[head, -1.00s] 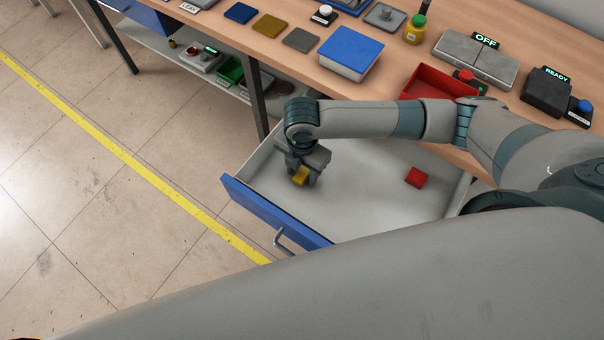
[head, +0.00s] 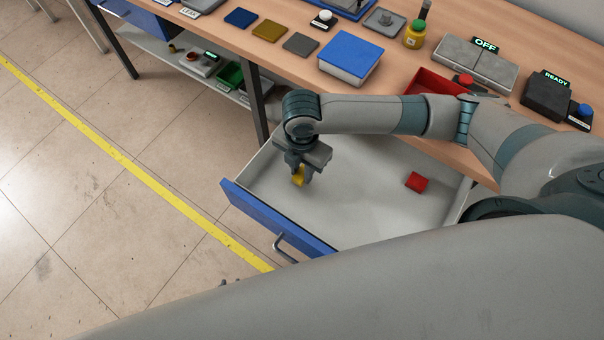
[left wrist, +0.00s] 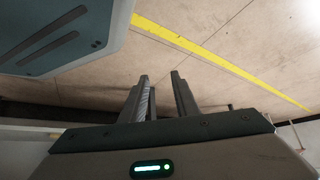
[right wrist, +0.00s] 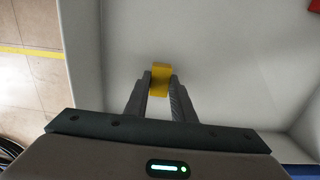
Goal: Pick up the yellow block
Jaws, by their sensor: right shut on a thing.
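The yellow block (head: 298,175) is over the left part of the open drawer (head: 360,215). My right gripper (head: 302,176) points down and is shut on the block. The right wrist view shows the yellow block (right wrist: 160,80) between the two fingertips of my right gripper (right wrist: 160,88). I cannot tell whether the block touches the drawer floor. My left gripper (left wrist: 161,82) shows in the left wrist view, its fingers apart with nothing between them. I cannot make it out in the head view.
A red block (head: 416,182) lies in the drawer, right of the yellow one. The drawer has a blue front (head: 275,220) with a handle. The workbench (head: 290,65) above holds a blue box (head: 350,55), a red tray (head: 436,82) and several devices.

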